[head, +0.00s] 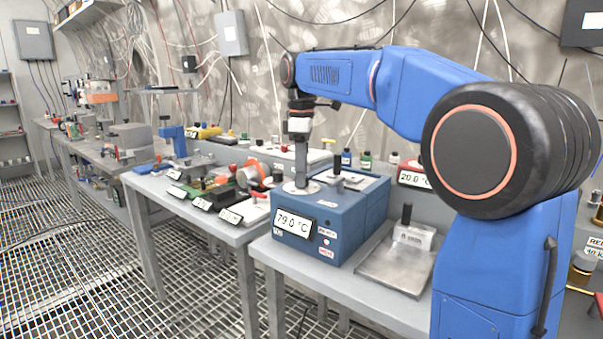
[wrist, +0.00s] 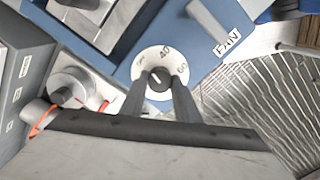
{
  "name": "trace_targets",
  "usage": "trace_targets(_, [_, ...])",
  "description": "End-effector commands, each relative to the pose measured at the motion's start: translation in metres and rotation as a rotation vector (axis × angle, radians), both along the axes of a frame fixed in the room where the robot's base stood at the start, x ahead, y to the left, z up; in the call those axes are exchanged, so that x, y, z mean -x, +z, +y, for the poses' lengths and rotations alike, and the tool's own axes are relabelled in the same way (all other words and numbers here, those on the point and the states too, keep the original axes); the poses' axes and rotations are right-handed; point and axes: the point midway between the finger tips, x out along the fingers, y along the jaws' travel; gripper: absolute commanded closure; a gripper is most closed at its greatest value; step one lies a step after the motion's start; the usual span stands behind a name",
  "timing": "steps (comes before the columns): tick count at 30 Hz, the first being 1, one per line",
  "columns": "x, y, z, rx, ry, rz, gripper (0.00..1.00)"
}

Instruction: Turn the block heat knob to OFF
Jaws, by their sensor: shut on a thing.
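A blue heater box (head: 345,235) stands on the bench with a display reading 79.0 °C (head: 293,223). On its top is a round white dial (wrist: 143,64) with a dark knob (wrist: 158,77) at its centre. The numbers 40 and 60 show on the dial in the wrist view; other marks are partly hidden, and I cannot read an OFF mark. My gripper (wrist: 161,88) points down over the dial, with its two dark fingers shut on either side of the knob. In the head view my gripper (head: 301,184) reaches down to the box top, and the knob is hidden.
A FAN label (wrist: 227,42) and a grey lever (wrist: 207,20) sit right of the dial in the wrist view. A metal plate with a black-handled block (head: 412,238) lies right of the box. Another bench with an orange device (head: 253,174) and small signs stands left.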

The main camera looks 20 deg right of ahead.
Motion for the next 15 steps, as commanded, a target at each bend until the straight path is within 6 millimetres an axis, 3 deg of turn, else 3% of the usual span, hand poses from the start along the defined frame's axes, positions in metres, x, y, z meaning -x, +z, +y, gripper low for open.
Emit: trace_targets(15, [-0.0004,0.0012,-0.0001,0.000,0.224,-0.004,0.94])
